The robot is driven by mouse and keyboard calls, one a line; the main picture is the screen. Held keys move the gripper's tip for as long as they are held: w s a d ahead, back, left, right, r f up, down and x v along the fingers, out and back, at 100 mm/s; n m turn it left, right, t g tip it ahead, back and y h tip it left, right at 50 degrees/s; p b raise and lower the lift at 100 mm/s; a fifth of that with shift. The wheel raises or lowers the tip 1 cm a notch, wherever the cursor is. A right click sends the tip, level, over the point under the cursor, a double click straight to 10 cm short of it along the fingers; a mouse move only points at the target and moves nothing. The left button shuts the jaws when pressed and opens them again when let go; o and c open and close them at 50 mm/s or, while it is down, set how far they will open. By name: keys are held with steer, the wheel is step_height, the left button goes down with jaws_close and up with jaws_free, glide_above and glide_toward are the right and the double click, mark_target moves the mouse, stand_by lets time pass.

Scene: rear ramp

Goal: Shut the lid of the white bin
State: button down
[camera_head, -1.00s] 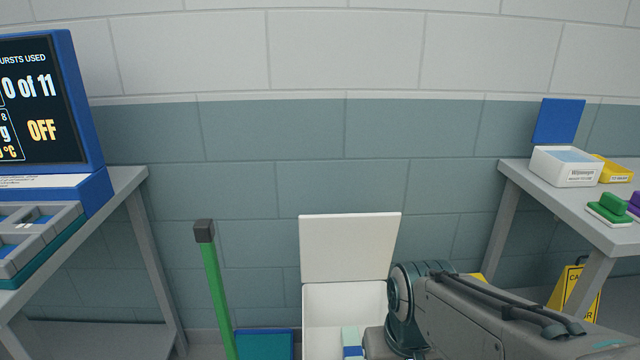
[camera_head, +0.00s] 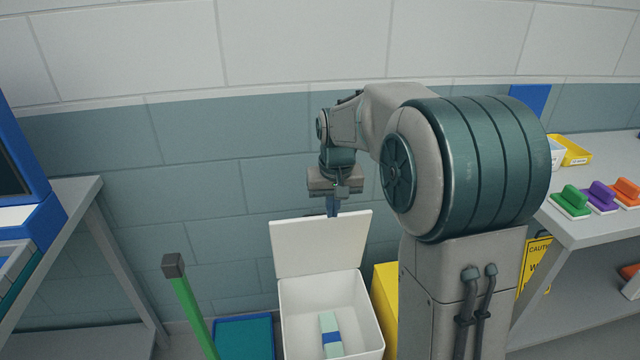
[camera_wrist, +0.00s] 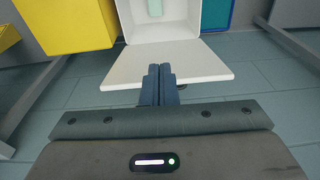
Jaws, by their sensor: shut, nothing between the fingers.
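The white bin (camera_head: 300,318) stands on the floor by the wall, with its lid (camera_head: 318,246) open and standing up at the back. Inside it lies a pale green item with a blue band (camera_head: 331,337). My gripper (camera_head: 332,212) is shut and empty, pointing down at the top edge of the lid, at or just behind it. In the wrist view the shut fingers (camera_wrist: 159,76) overlap the white lid (camera_wrist: 120,68), with the bin opening (camera_wrist: 180,22) beyond. I cannot tell whether the fingers touch the lid.
A blue bin (camera_head: 245,338) and a green pole (camera_head: 192,318) stand left of the white bin. A yellow bin (camera_head: 386,290) is close on its right. Grey tables stand at left (camera_head: 60,215) and right (camera_head: 590,235), the right one holding several coloured brushes. The wall is close behind.

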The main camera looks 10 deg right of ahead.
steer(key=w+p, duration=1)
steer(key=w, duration=0.9)
step_height(320, 180, down, 12)
steer(key=s+p, duration=0.2)
steer(key=shift+s+r, duration=0.15)
steer(key=shift+s, duration=0.05)
